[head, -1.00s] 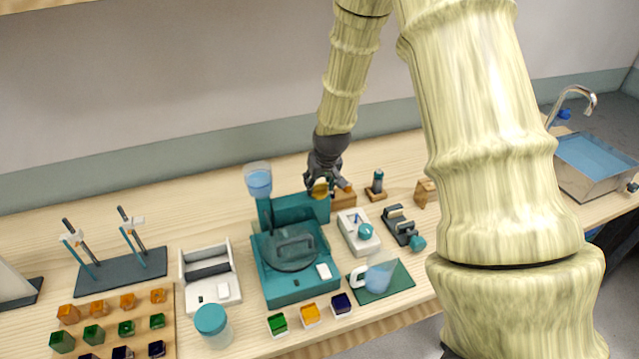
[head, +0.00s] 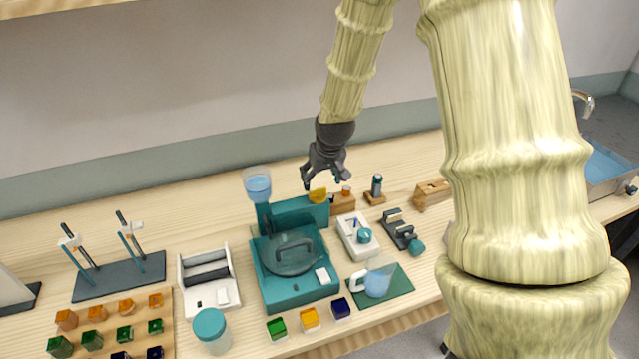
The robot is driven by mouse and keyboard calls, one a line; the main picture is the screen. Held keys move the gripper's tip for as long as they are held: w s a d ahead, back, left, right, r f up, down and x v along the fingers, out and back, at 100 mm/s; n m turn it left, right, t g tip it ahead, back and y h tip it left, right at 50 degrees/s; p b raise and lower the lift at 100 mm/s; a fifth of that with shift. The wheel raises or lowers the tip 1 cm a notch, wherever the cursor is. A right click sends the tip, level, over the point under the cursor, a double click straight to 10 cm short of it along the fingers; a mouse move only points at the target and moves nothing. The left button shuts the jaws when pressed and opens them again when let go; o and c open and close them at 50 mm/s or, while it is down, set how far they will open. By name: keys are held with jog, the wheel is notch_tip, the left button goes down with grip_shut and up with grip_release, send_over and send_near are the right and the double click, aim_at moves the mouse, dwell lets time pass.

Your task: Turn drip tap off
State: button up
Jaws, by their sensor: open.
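A teal machine (head: 262,268) stands in the middle of the bench, with a round lidded plate and a cup of blue liquid (head: 257,185) at its back left. A yellow knob (head: 317,196) sits at the top of its back block; it looks like the drip tap, but its on or off position is too small to tell. My gripper (head: 325,180) is open and empty, just above the yellow knob, with its fingers spread and pointing down. A small gap seems to show between fingers and knob.
A wooden block (head: 342,202) is close right of the knob. A white device with a teal dial (head: 365,236) and a flask (head: 377,283) on a green mat stand to the right. A white rack (head: 208,275) and teal-lidded jar (head: 210,328) are left. A sink (head: 606,172) is far right.

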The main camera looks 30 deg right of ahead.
jog(key=shift+v, duration=2.95)
